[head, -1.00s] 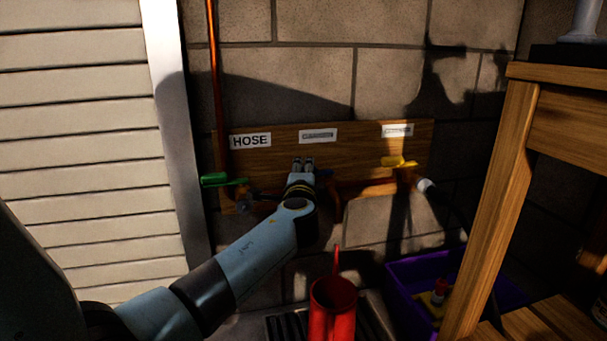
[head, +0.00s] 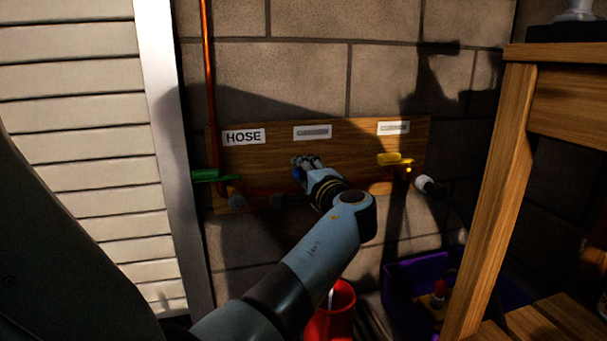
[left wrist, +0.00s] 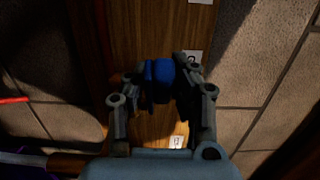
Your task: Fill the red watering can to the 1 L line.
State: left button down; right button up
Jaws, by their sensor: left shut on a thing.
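The red watering can (head: 338,318) stands low against the wall, partly hidden by my left arm. A pale streak shows at its opening; I cannot tell whether it is water. Its level and 1 L line are not visible. My left gripper (head: 306,164) is at the middle valve on the wooden board (head: 358,140). In the left wrist view it is shut on the blue valve handle (left wrist: 159,72), which sits between its fingers. In the head view the handle is mostly hidden by the gripper. My right gripper is not in view.
A green handle (head: 208,175) is under the HOSE label (head: 244,137), and a yellow handle (head: 394,159) is at the right. A purple bin (head: 404,286) stands right of the can. A wooden bench (head: 493,195) blocks the right side.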

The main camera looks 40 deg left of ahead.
pick_arm(q)
jog(key=shift+w+r, duration=0.1)
jog(key=shift+r, duration=0.3)
jog(key=c, duration=1.4)
grip_release()
jog(key=shift+o, duration=0.9)
jog(key=shift+f, duration=0.15)
